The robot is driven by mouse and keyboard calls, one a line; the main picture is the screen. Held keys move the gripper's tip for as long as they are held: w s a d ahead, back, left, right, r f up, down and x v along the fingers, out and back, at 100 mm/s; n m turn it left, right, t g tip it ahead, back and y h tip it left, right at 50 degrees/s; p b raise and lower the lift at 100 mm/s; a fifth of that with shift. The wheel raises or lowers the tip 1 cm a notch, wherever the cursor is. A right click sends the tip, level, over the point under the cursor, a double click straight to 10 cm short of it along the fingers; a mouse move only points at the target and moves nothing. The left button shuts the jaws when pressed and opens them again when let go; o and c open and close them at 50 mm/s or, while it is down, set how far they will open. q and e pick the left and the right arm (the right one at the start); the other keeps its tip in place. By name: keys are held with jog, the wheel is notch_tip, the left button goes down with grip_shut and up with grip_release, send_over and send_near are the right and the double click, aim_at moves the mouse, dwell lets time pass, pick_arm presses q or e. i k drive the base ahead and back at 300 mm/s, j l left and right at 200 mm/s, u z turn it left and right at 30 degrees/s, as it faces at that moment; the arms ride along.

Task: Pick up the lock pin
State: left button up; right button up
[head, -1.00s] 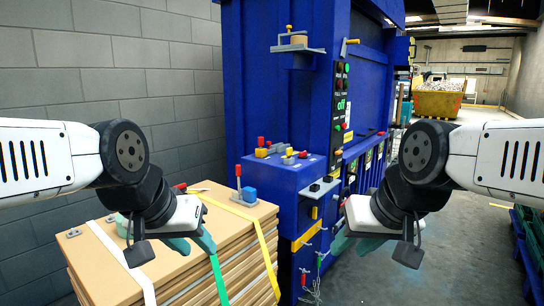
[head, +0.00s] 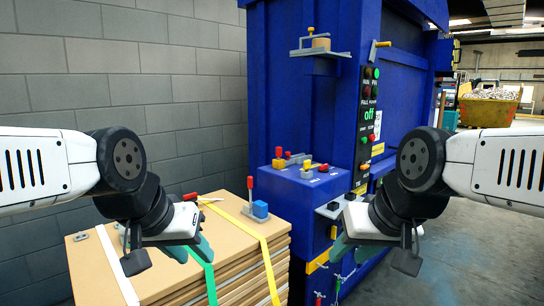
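I cannot tell for sure which part is the lock pin. Small red and green-handled pins (head: 318,299) hang low on the front of the blue machine (head: 290,100), partly cut off by the bottom edge. A red-handled lever (head: 250,185) stands upright beside a blue block (head: 260,209) on the board stack. My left gripper (head: 193,251) is above the stack, with its teal fingers apart and nothing seen between them. My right gripper (head: 352,251) is in front of the machine's lower front, with its teal fingers apart and no held thing visible.
A strapped stack of boards (head: 160,270) fills the lower left, against the machine. The machine's ledge (head: 290,180) carries red and yellow parts. A control panel (head: 370,110) is above it. Open floor (head: 470,230) lies to the right, with a yellow skip (head: 487,112) behind.

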aim_at(278, 148)
jog(key=i+l+u, duration=0.1)
jog(key=u, duration=0.35)
jog(key=i+l+u, duration=0.15)
jog(key=u, duration=0.3)
jog(key=i+l+u, duration=0.15)
jog(key=l, duration=0.2)
jog(key=i+l+u, duration=0.1)
jog(key=l, duration=0.25)
jog(key=i+l+u, duration=0.15)
jog(key=l, duration=0.25)
jog(key=i+l+u, duration=0.1)
jog(key=l, duration=0.3)
jog(key=i+l+u, duration=0.15)
jog(key=l, duration=0.25)
jog(key=i+l, duration=0.1)
jog(key=l, duration=0.35)
jog(key=i+l, duration=0.1)
jog(key=l, duration=0.3)
